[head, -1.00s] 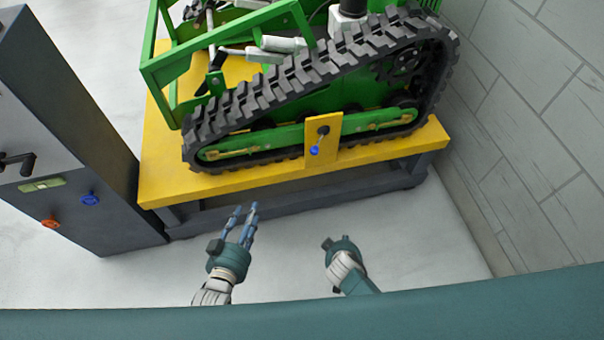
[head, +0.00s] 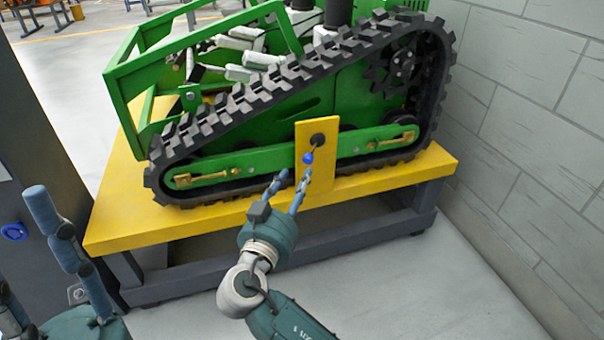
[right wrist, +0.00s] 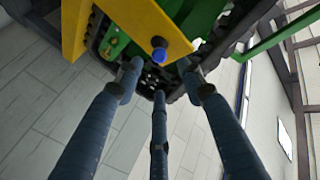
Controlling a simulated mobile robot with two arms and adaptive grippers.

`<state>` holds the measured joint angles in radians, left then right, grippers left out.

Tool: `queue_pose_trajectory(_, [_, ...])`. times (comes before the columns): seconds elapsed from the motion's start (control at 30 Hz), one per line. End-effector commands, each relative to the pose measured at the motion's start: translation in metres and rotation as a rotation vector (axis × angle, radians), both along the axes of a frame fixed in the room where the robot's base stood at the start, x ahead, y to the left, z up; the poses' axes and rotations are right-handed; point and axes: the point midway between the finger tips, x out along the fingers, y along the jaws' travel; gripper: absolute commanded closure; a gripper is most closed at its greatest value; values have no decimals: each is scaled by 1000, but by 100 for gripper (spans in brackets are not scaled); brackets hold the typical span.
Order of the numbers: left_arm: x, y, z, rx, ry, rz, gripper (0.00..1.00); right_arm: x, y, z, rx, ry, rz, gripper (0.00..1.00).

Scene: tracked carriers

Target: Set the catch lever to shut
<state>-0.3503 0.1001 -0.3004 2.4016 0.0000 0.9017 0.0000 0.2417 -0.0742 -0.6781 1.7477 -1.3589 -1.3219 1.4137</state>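The catch lever is a short arm with a blue knob (head: 308,158) on a black pivot, mounted on a yellow upright plate (head: 317,180) in front of the green tracked carrier's lower track. The lever hangs down, slightly left of its pivot. My right gripper (head: 293,180) is open, its fingers apart just below the knob. In the right wrist view the knob (right wrist: 158,55) shows beyond the spread fingers, with nothing held; I cannot tell whether a fingertip touches it. My left gripper (head: 20,240) is at the lower left, open and empty, partly out of frame.
The carrier (head: 345,95) stands on a yellow-topped bench (head: 130,215). A grey wall (head: 540,120) closes the right side. The floor in front of the bench is clear.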

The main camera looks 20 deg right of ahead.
Motion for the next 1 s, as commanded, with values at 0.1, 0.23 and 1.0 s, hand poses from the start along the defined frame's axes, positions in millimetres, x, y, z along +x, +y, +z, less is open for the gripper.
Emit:
queue_pose_trajectory(0.1, [0,0,-2,0,0,0,62,12,-9,1,-3,-3,-2,61])
queue_pose_trajectory(0.23, [0,0,-7,0,1,0,62,32,-22,1,-6,-1,-3,61])
queue_pose_trajectory(1.0, [3,-2,-8,6,-23,1,62,88,-58,0,-2,4,1,61])
